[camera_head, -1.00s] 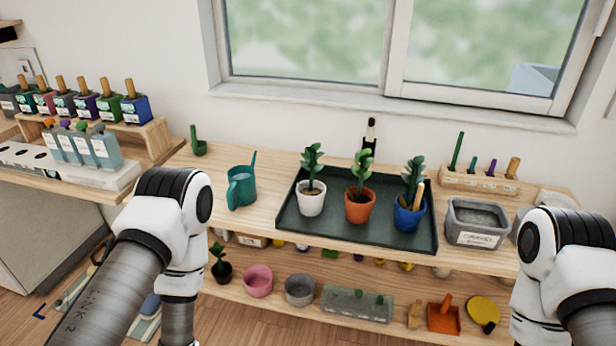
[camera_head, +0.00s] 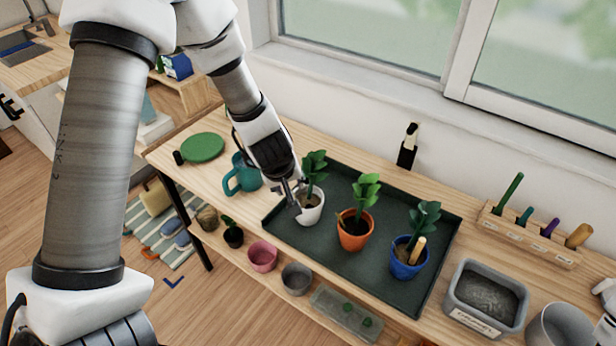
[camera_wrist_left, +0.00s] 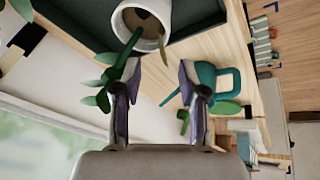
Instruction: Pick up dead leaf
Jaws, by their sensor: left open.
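A white pot (camera_head: 312,212) with a green plant (camera_head: 314,166) stands at the left end of a dark tray (camera_head: 276,222). My left gripper (camera_head: 290,199) is open and empty beside the white pot, pointing down. In the left wrist view my left gripper (camera_wrist_left: 155,82) has its jaws spread below the white pot (camera_wrist_left: 160,20), with the green stem near the left finger. A thin brown piece, which looks like the dead leaf (camera_wrist_left: 164,38), shows at the pot's rim, above the gap between the fingers. I cannot make it out in the head view.
An orange pot (camera_head: 354,238) and a blue pot (camera_head: 406,265) with plants share the tray. A teal watering can (camera_head: 244,178) and a green disc (camera_head: 203,147) stand left of it. A grey bin (camera_head: 486,298) stands to the right. The window is behind.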

